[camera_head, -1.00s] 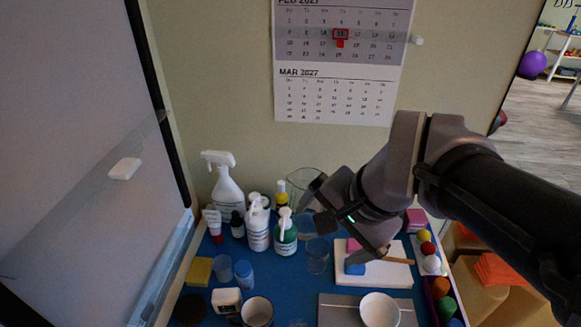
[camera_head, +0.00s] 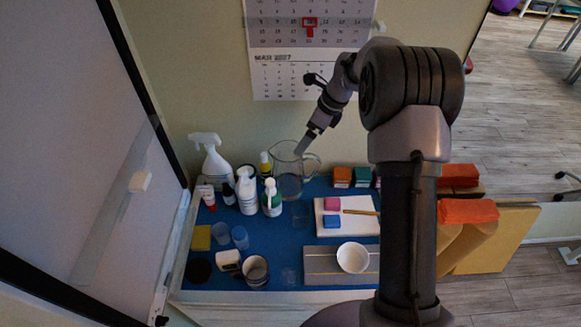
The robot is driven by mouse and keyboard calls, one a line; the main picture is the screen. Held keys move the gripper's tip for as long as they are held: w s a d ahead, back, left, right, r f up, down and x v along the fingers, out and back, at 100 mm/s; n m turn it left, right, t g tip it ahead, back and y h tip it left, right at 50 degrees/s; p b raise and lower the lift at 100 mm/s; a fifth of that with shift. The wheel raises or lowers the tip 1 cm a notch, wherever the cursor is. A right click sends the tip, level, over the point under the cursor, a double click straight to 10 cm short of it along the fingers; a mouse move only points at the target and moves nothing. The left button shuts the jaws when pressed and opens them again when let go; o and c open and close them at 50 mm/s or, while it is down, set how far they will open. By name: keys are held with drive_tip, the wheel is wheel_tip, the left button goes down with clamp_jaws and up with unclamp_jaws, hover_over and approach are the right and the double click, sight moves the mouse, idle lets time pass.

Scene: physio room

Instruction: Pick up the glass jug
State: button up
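The glass jug (camera_head: 289,186) is clear, with a handle on its right side. It stands upright on the blue surface near the wall, behind the white and green bottles. My gripper (camera_head: 303,145) points down at the jug's rim from the upper right, its tip overlapping the right part of the rim in the picture. I cannot tell whether it touches the glass or is in front of it. The fingers appear edge-on, so their opening does not show.
A clear glass (camera_head: 300,213) stands in front. A white board (camera_head: 359,224) with pink and blue blocks lies to the right. A wall calendar hangs behind.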

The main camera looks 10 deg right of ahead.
drive_tip(key=b, duration=0.2)
approach(288, 158)
drive_tip(key=s+a, duration=0.2)
drive_tip(key=s, duration=0.2)
drive_tip(key=x, duration=0.3)
drive_tip(key=b+x, duration=0.1)
drive_tip(key=shift+w+a+f, duration=0.2)
drive_tip(key=shift+a+f, duration=0.05)
drive_tip(key=shift+a, duration=0.15)
drive_tip(key=c, duration=1.7)
drive_tip(key=shift+r, duration=0.15)
drive_tip(key=shift+c, duration=0.2)
